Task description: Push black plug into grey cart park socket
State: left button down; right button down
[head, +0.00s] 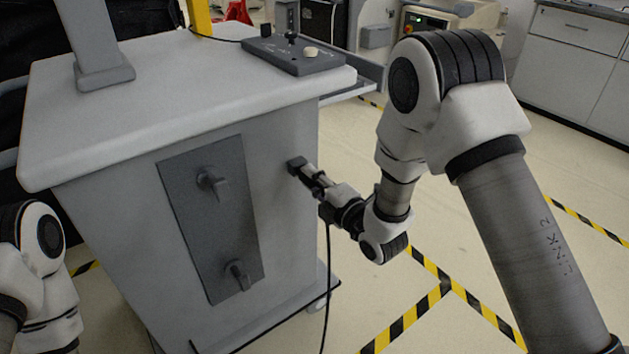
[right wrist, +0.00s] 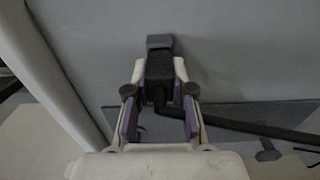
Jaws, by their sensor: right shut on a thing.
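The grey cart (head: 120,115) stands at centre left in the head view. Its park socket (head: 297,165) is a small dark grey block on the cart's side; it shows in the right wrist view as a grey block (right wrist: 159,41). My right gripper (head: 315,181) is shut on the black plug (right wrist: 158,70), in line with the socket. The plug's front meets the socket's edge in the right wrist view; how deep it sits, I cannot tell. A black cable (right wrist: 250,127) runs from the plug. My left gripper is out of view.
A dark panel (head: 225,255) with two knobs is on the cart's front face. A control box (head: 295,57) with a small joystick lies on the cart top. The cable hangs to the floor beside the cart. Striped tape (head: 420,310) marks the open floor at right.

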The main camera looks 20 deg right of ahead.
jog(key=shift+w+a, duration=0.15)
jog(key=shift+w, duration=0.25)
jog(key=c, duration=0.9)
grip_release()
jog(key=v, duration=1.2)
